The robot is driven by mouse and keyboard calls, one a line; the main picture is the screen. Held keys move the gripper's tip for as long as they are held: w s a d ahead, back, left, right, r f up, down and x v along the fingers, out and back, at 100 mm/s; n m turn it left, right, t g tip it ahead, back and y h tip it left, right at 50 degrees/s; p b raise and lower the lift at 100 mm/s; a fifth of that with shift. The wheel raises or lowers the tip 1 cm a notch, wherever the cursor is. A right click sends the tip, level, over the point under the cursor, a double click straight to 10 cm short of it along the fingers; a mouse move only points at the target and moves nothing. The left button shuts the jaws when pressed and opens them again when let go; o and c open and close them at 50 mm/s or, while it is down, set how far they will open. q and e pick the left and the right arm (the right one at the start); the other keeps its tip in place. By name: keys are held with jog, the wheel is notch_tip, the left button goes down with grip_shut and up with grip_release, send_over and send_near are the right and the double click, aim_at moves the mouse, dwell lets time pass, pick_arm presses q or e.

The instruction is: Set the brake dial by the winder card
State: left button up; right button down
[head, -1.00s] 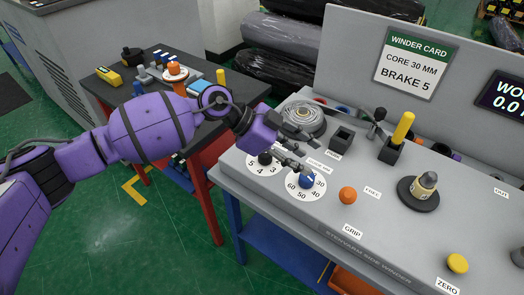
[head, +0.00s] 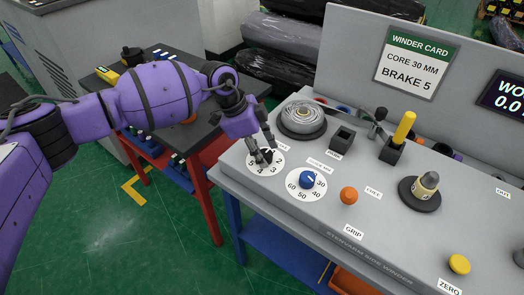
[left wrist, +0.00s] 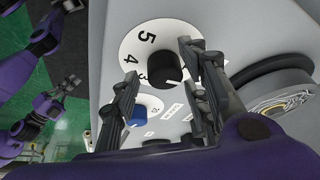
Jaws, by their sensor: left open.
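The winder card (head: 416,62) reads core 30 mm and brake 5. The brake dial is a black knob (left wrist: 157,67) on a white numbered disc (left wrist: 128,52), on the grey winder top. My left gripper (head: 265,150) is over this dial, fingers pointing down. In the left wrist view its open fingers (left wrist: 158,62) stand on either side of the knob; I cannot tell whether they touch it. In the head view they partly hide the knob, and its setting is unclear. My right gripper (left wrist: 70,84) appears small at the left of the left wrist view, its opening unclear.
Close by is a blue-knobbed dial (head: 307,180) marked 30 to 60. An orange button (head: 348,195), a wrapped roll (head: 302,117), a black holder (head: 342,139) and a yellow-handled lever (head: 403,128) stand around. A dark side table (head: 205,150) is at the left.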

pick_arm(q)
jog(key=shift+f, duration=0.1)
jog(key=shift+c, duration=0.2)
jog(key=shift+d, duration=0.1)
jog(key=c, duration=1)
